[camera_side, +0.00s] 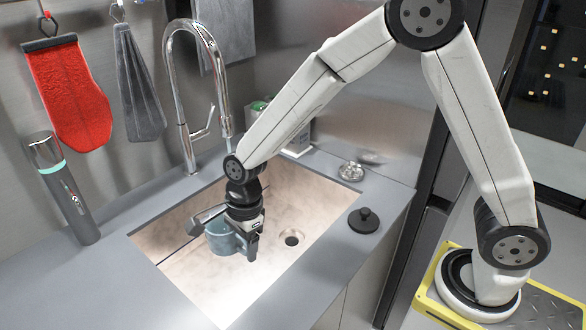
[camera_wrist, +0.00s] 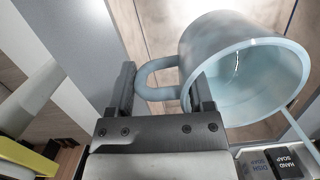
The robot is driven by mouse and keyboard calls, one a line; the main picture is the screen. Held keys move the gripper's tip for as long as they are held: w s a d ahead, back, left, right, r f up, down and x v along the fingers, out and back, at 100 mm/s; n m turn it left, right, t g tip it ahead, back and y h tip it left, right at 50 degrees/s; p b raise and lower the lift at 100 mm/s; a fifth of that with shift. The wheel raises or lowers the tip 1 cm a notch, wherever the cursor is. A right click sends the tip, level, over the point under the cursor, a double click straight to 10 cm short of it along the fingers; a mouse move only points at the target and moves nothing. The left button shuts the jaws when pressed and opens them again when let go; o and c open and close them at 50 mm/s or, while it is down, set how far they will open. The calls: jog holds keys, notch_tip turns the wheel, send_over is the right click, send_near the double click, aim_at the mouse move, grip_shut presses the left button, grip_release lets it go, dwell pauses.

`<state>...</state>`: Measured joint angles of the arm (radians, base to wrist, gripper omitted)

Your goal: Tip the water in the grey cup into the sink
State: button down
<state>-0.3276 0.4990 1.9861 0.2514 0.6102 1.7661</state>
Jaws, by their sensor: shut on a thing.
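The grey-blue cup (camera_side: 222,239) hangs over the sink basin (camera_side: 185,262) in the side view, left of my gripper (camera_side: 250,246). In the wrist view my gripper (camera_wrist: 162,92) has its fingers on either side of the handle of the cup (camera_wrist: 215,45) and is shut on it. The cup's mouth faces toward the wrist camera and to the right, with its pale inside showing. I see no clear water surface in it. A thin pale streak crosses near its lower rim in the wrist view; I cannot tell whether it is water. The drain (camera_side: 291,238) lies to the right.
A chrome faucet (camera_side: 188,140) stands behind the sink. A black round stopper (camera_side: 364,220) and a small clear item (camera_side: 351,171) sit on the right counter. A grey bottle (camera_side: 62,190) stands at left. A red mitt (camera_side: 68,92) and grey cloths hang behind. Soap bottles (camera_wrist: 287,163) show low right.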

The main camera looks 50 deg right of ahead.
aim_at(245, 253)
jog(key=shift+f, duration=0.1)
jog(key=shift+a+f+y, duration=0.2)
jog(key=shift+f+y, duration=0.7)
jog(key=shift+y, duration=0.4)
jog(key=shift+a+r+y, duration=0.1)
jog(key=shift+r+y, duration=0.1)
jog(key=shift+y, duration=1)
jog(key=y, duration=0.4)
jog(key=shift+y, duration=0.3)
jog(key=y, duration=0.3)
jog(key=shift+d+f, duration=0.15)
jog(key=shift+d, duration=0.1)
jog(key=y, duration=0.2)
jog(key=d+f+y, duration=0.1)
jog(key=y, duration=0.2)
jog(key=shift+d+f, duration=0.15)
jog(key=shift+d+r+y, duration=0.2)
jog(key=shift+y, duration=0.5)
